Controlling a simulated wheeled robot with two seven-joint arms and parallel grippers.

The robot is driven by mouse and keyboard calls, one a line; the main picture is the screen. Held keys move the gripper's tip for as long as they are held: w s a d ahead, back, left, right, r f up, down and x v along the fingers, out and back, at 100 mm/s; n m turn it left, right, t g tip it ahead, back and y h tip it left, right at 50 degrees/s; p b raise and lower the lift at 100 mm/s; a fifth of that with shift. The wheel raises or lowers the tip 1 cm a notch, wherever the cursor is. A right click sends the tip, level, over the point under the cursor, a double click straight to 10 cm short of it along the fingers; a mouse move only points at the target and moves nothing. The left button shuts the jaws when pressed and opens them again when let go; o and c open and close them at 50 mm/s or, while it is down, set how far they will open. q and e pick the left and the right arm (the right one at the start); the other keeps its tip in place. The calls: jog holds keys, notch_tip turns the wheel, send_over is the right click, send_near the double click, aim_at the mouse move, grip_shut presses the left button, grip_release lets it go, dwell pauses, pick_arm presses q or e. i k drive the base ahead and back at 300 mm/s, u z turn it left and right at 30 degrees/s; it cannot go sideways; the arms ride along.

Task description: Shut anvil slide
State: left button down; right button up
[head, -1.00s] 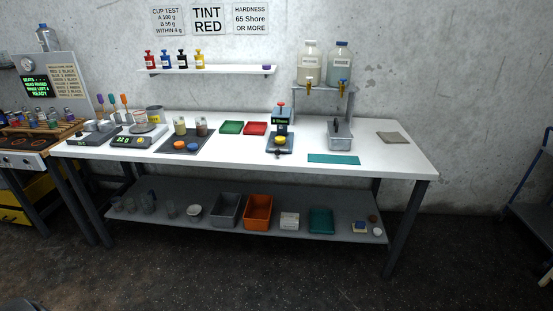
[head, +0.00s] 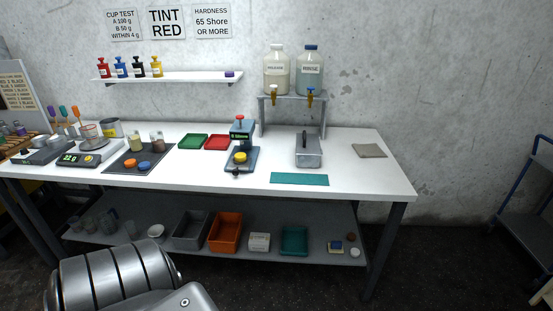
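The hardness tester (head: 242,131) is a blue stand with a red knob on top and a small green-lit display. It stands upright near the middle of the white bench. Its low blue base reaches toward the front, with a yellow puck (head: 240,157) on it, in front of the column. A small dark knob (head: 236,172) sticks out at the front, seemingly on the anvil slide. How far out the slide is cannot be told at this size. Neither gripper shows. A silver link of my own arm fills the lower left, well in front of the bench.
A teal mat (head: 300,179) lies right of the tester, with a grey lidded box (head: 308,150) behind it. Green (head: 193,141) and red (head: 217,142) trays lie behind left. A dark mat (head: 139,160) with cups and pucks is further left. The bench front edge is clear near the tester.

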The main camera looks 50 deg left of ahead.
aim_at(234, 166)
jog(key=u, duration=0.05)
jog(key=i, duration=0.9)
jog(key=u, duration=0.95)
jog(key=i, duration=0.5)
jog(key=u, duration=0.45)
